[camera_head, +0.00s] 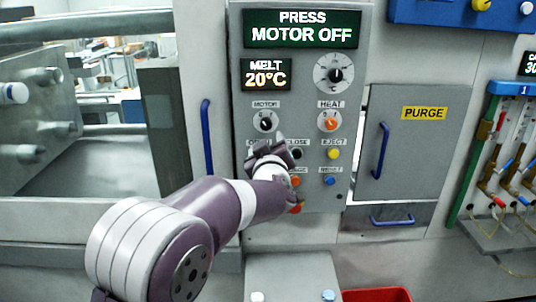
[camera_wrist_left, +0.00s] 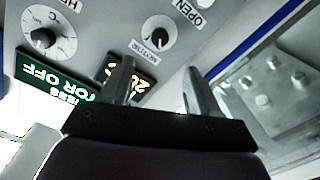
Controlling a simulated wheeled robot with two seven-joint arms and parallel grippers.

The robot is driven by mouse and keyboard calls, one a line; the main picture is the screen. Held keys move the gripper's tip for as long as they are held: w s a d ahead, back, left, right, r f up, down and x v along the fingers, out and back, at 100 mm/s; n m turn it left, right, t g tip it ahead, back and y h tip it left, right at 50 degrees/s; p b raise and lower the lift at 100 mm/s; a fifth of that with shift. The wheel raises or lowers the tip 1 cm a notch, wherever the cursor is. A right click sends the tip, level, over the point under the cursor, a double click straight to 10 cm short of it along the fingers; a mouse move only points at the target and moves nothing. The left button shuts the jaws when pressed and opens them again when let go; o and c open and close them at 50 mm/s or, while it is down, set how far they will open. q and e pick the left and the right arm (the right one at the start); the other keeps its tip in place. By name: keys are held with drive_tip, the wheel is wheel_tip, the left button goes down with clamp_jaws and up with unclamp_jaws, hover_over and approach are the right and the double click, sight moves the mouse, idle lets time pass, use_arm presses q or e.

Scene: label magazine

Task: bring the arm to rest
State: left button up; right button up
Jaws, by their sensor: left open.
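My left arm reaches in from the lower left in the head view, and its gripper (camera_head: 268,150) is in front of the control panel (camera_head: 355,20), over the row of buttons below the motor and heat knobs. It hides part of the button row. In the left wrist view the two fingers (camera_wrist_left: 156,88) stand apart with nothing between them. Behind them are the motor knob (camera_wrist_left: 161,32) and the green display. The panel display (camera_head: 302,29) reads "PRESS MOTOR OFF". The melt display (camera_head: 266,74) reads 20°C. My right gripper is not in view.
A grey purge door (camera_head: 425,120) with a blue handle (camera_head: 381,150) is right of the panel. Another blue handle (camera_head: 206,138) is on the left, beside the window. A red bin (camera_head: 376,295) is at the bottom. Hoses (camera_head: 497,165) hang at the far right.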

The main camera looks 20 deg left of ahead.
use_arm(q)
drive_tip(key=shift+s+d, duration=0.1)
drive_tip(key=shift+s, duration=0.4)
drive_tip(key=s+d+f+m+g+h, duration=0.35)
drive_tip(key=s+f, duration=0.25)
drive_tip(key=f, duration=0.4)
drive_tip(key=s+d+f+m+g+h, duration=0.2)
drive_tip(key=s+f+m+g+h, duration=0.25)
drive_tip(key=f, duration=0.45)
drive_tip(key=s+a+f+g+y, duration=0.1)
drive_tip(key=s+a+f+g, duration=0.2)
drive_tip(key=s, duration=0.7)
drive_tip(key=s+a+f+m+g+y, duration=0.1)
drive_tip(key=s+a+f+g, duration=0.2)
drive_tip(key=s, duration=0.8)
wheel_tip(320, 180, down, 2)
drive_tip(key=shift+a+f+g+y, duration=0.2)
drive_tip(key=shift+g+y, duration=0.2)
drive_tip(key=shift+g, duration=0.4)
drive_tip(key=shift+w, duration=0.2)
drive_tip(key=shift+c, duration=0.2)
